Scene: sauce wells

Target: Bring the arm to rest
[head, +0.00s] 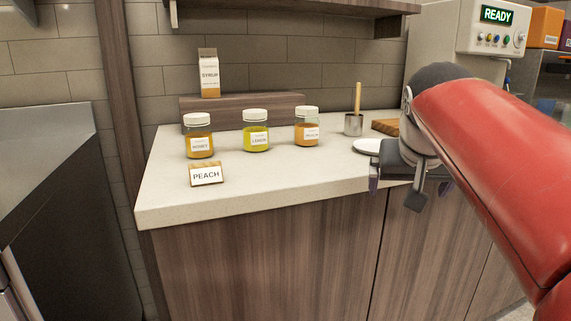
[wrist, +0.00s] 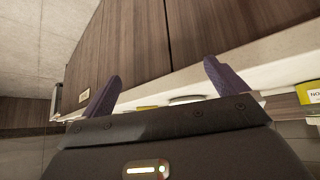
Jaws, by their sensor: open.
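My gripper (head: 410,186) hangs at the end of my red arm on the right of the head view, at the counter's front edge. It partly hides a white plate (head: 366,146). In the wrist view its two purple fingers (wrist: 161,72) are spread apart with nothing between them. The counter edge and wooden cabinet front show beyond them.
Three lidded jars, amber (head: 199,143), yellow (head: 256,137) and orange (head: 307,131), stand on the pale counter (head: 280,182). A PEACH card (head: 206,175) stands in front. A syrup carton (head: 209,75) stands on a wooden riser (head: 275,104). A metal cup (head: 353,125) holds a stick.

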